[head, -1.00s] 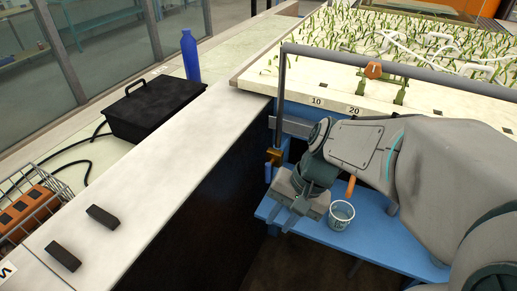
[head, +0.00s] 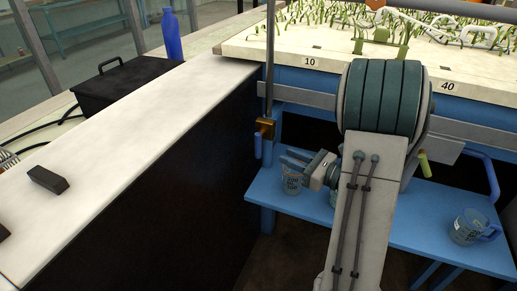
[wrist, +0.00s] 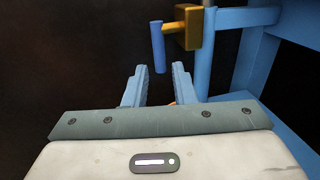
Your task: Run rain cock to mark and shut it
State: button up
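A brass cock (head: 265,127) with a blue lever (head: 257,146) sits on the upright pipe at the flume's left corner; the lever hangs down. The cock (wrist: 188,27) and lever (wrist: 157,48) also show in the wrist view. My gripper (head: 287,160) is open and empty, just right of the lever. In the wrist view my gripper (wrist: 158,72) has the lever beyond its fingertips, roughly in line with the gap and not gripped. A measuring jug (head: 291,181) stands on the blue shelf, partly behind my gripper. No level mark is readable.
A second jug (head: 467,227) with a blue handle stands at the right on the blue shelf (head: 400,238). A green lever (head: 423,164) shows beside my arm. The planted tray (head: 300,47) is above. A white-topped bench (head: 130,130) edges the left side.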

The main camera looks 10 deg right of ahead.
aim_at(258, 157)
jog(key=x, duration=1.1)
jog(key=shift+s+a+b, duration=0.15)
jog(key=shift+b, duration=0.25)
grip_shut()
